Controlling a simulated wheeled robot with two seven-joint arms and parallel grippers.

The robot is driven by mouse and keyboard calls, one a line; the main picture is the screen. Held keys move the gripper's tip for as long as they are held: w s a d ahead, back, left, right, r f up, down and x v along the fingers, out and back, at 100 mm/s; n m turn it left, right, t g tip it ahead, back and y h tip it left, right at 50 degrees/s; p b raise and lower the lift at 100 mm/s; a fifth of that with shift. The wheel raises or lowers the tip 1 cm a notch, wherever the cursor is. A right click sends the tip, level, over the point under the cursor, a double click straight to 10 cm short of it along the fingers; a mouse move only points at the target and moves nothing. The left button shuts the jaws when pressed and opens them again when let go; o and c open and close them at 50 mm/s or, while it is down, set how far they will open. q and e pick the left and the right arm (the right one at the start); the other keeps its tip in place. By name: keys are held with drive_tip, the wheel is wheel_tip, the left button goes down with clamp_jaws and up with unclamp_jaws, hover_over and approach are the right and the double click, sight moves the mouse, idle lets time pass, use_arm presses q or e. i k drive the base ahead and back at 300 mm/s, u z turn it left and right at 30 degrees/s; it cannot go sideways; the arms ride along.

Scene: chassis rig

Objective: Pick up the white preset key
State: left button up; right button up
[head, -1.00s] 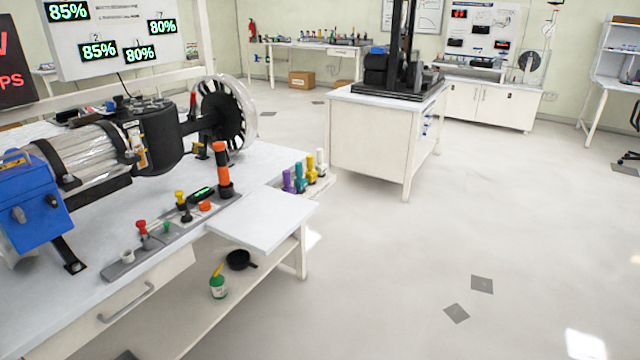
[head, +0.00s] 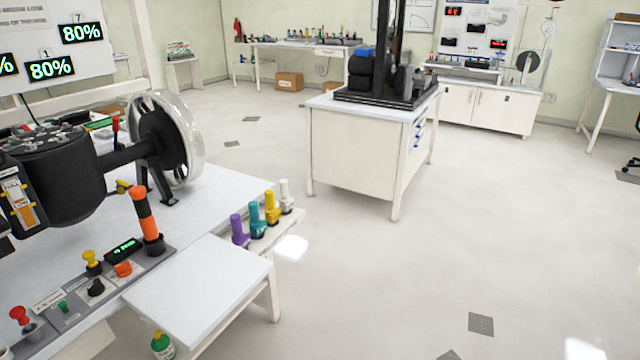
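The white preset key (head: 286,196) stands upright at the far right end of a row of coloured keys on a narrow white shelf at the right side of the bench. The yellow key (head: 271,206) is just left of it, then the teal key (head: 257,220) and the purple key (head: 239,231). Neither of my grippers shows in the head view.
The chassis rig bench (head: 205,195) fills the left, with a control strip (head: 95,285), an orange-black lever (head: 147,220) and a clear-rimmed wheel (head: 165,138). A lower white side panel (head: 200,285) juts out in front. Open floor (head: 400,270) lies to the right, before a white cabinet (head: 355,155).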

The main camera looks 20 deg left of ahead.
sight(286, 203)
drive_tip(key=u, duration=0.5)
drive_tip(key=i, duration=1.1)
drive_tip(key=u, duration=0.95)
